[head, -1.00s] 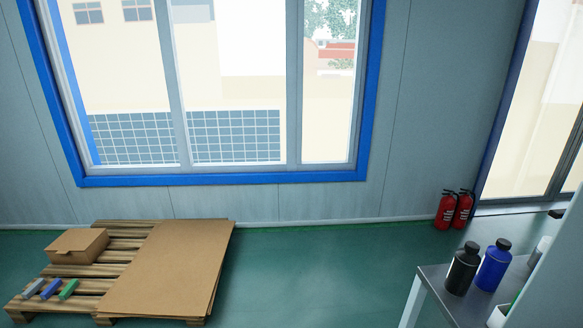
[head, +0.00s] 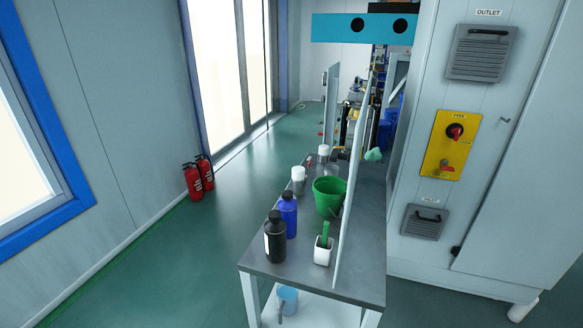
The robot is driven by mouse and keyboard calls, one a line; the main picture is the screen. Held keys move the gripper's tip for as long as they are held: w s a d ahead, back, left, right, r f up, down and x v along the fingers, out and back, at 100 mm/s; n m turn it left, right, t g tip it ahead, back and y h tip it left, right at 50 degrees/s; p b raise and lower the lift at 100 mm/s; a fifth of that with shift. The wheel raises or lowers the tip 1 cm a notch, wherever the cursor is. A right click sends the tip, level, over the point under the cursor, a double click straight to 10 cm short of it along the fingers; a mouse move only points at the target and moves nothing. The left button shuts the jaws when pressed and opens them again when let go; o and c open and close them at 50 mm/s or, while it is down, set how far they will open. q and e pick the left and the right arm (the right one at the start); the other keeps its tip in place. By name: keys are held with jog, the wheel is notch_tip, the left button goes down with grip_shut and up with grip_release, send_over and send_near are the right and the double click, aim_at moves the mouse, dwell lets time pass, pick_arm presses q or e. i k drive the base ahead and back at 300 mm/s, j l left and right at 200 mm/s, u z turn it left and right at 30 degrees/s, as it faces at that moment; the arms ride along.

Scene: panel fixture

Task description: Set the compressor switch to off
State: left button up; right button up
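A yellow panel (head: 450,146) with a red rotary knob (head: 455,131) is on the grey cabinet wall at the right of the head view. A small label sits above the knob, too small to read surely. A second, smaller fitting is low on the panel. I cannot tell whether this is the compressor switch, nor how its knob is set. Neither of my grippers is in view.
A vent marked OUTLET (head: 481,53) is above the panel and another vent (head: 425,222) below. A metal table (head: 262,260) with bottles (head: 276,237) and a green bucket (head: 328,196) stands left of the cabinet. Fire extinguishers (head: 194,180) stand by the left wall. Green floor between is clear.

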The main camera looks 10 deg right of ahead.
aim_at(336, 154)
jog(key=i+j+z, duration=0.2)
jog(key=z, duration=0.2)
jog(key=i+j+z, duration=0.1)
jog(key=j+z, duration=0.3)
jog(key=i+j+z, duration=0.15)
jog(key=z, duration=0.25)
jog(key=j+z, duration=0.4)
